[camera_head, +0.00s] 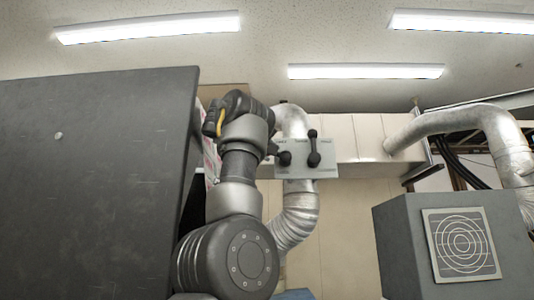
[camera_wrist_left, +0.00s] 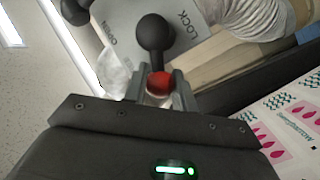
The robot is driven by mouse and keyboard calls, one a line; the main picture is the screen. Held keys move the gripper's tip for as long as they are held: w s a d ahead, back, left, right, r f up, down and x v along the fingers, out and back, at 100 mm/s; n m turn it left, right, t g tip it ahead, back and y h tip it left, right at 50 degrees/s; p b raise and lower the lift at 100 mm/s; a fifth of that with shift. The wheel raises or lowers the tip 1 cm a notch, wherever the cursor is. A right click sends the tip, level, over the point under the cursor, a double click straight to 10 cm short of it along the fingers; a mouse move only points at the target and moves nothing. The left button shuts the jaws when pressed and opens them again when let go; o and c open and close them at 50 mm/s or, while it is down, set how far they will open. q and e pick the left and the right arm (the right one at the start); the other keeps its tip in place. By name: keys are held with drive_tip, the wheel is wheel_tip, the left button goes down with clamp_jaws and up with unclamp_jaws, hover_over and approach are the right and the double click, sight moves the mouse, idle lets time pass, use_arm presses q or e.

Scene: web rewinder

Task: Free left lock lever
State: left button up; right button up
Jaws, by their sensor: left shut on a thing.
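A pale panel (camera_head: 322,172) carries two black levers. The right lever (camera_head: 314,149) stands upright with a ball end up. The left lever (camera_head: 284,158) points left, towards my left gripper, and is partly hidden by my arm. In the left wrist view, the left lever's round black hub (camera_wrist_left: 155,32) sits on the panel (camera_wrist_left: 115,22), between the words OPEN and LOCK. Its arm runs down to a red end (camera_wrist_left: 160,83). My left gripper (camera_wrist_left: 159,92) is shut on this end, one finger on each side. My right gripper is out of view.
A large dark panel (camera_head: 95,170) stands close on the left of my arm. A silver duct (camera_head: 296,215) passes behind the lever panel. A grey box with a round grille (camera_head: 461,244) stands at the lower right. A printed web (camera_wrist_left: 295,125) lies near the gripper.

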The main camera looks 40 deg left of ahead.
use_arm(q)
drive_tip(key=shift+r, duration=0.1)
idle(0.4)
drive_tip(key=o, duration=1)
drive_tip(key=shift+r, duration=0.3)
wheel_tip(320, 180, up, 3)
drive_tip(key=shift+f+p, duration=0.15)
drive_tip(key=shift+p, duration=0.6)
drive_tip(key=s+d+r, duration=0.2)
drive_tip(key=s+r, duration=0.1)
drive_tip(key=s+d+r+p, duration=0.1)
drive_tip(key=s+d+r, duration=0.2)
drive_tip(key=s, duration=0.1)
drive_tip(key=s+d+r+p, duration=0.1)
drive_tip(key=s+d+r, duration=0.2)
drive_tip(key=s, duration=0.1)
drive_tip(key=shift+s+d+r, duration=0.2)
drive_tip(key=shift+r, duration=0.15)
